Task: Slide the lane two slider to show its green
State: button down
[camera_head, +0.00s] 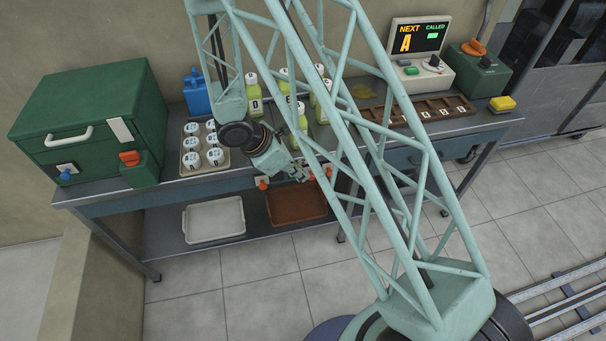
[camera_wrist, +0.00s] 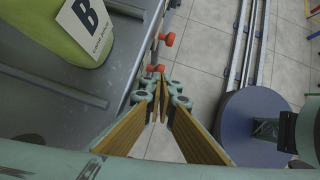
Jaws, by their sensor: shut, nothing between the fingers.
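Orange slider knobs sit along the front edge of the bench. One knob (camera_head: 262,184) is left of my gripper in the head view; another (camera_head: 328,172) is at its right, partly behind my arm. The wrist view shows two knobs, one farther off (camera_wrist: 168,39) and one (camera_wrist: 155,68) right by my fingertips. I cannot tell which knob is lane two's, or whether fingers and knob touch. No green on a slider can be made out. My gripper (camera_head: 303,176) is shut and empty at the bench edge; its fingers also show in the wrist view (camera_wrist: 159,84).
On the bench (camera_head: 180,188) stand a tray of white cups (camera_head: 206,147), several yellow-green bottles (camera_head: 254,92) and a green cabinet (camera_head: 90,105). A white tray (camera_head: 213,219) and a brown tray (camera_head: 296,204) lie on the lower shelf.

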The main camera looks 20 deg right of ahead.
jog(key=a+p+v, duration=0.1)
jog(key=p+v, duration=0.2)
jog(key=v, duration=0.9)
jog(key=shift+s+a+p, duration=0.15)
jog(key=shift+a+p, duration=0.15)
jog(key=shift+p, duration=0.1)
jog(key=shift+f, duration=0.1)
